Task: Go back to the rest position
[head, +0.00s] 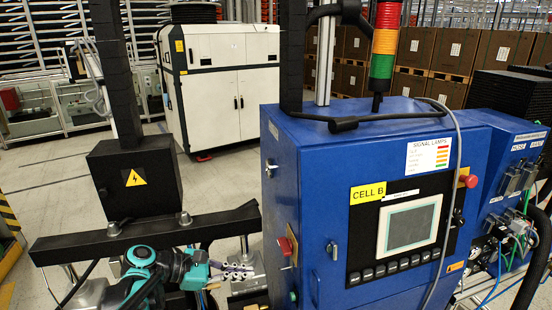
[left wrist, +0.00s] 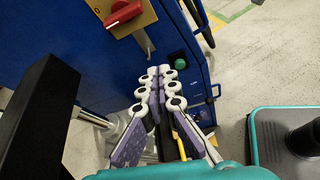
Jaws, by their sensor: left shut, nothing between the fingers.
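My left gripper (head: 240,271) is low in the head view, left of the blue cabinet (head: 330,190) labelled CELL B. Its fingers are shut with nothing between them. In the left wrist view the left gripper (left wrist: 162,75) points toward the cabinet's blue side, with its fingertips close together. A red rotary switch (left wrist: 124,13) on a yellow plate is above and left of the fingertips, apart from them. A green button (left wrist: 180,64) is just beyond and right of the fingertips; contact cannot be told. My right gripper is not in view.
A black beam (head: 150,232) with a black electrical box (head: 134,178) stands left of the cabinet, close to my left arm. A signal tower (head: 384,45) rises above the cabinet. A white machine (head: 221,85) stands behind on open grey floor. Hoses and valves crowd the right.

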